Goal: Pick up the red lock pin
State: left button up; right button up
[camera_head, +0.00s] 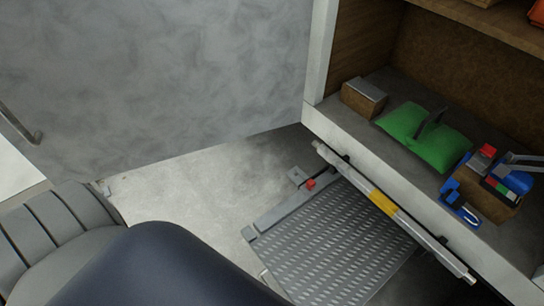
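A small red piece (311,184), which looks like the red lock pin, sits at the upper left corner of a grey ribbed metal plate (335,240). It is beside a small grey bracket (297,176) and just left of a long bar with a yellow band. It is too small to tell how it is seated. Neither of my grippers shows in the head view.
The grey bar with a yellow band (383,203) runs diagonally along the shelf's front edge. The shelf holds a green bag (440,148), a small box (364,97) and blue and red tools (459,203). A large rounded dark blue shape (150,268) fills the lower left. Pale floor (205,190) is clear.

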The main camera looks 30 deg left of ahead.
aim_at(311, 185)
jog(key=i+l+u, duration=0.15)
jog(key=u, duration=0.25)
jog(key=i+l+u, duration=0.2)
jog(key=u, duration=0.25)
jog(key=i+l+u, duration=0.2)
jog(key=u, duration=0.2)
jog(key=i+l, duration=0.1)
jog(key=l, duration=0.15)
jog(key=i+l, duration=0.1)
jog(key=l, duration=0.1)
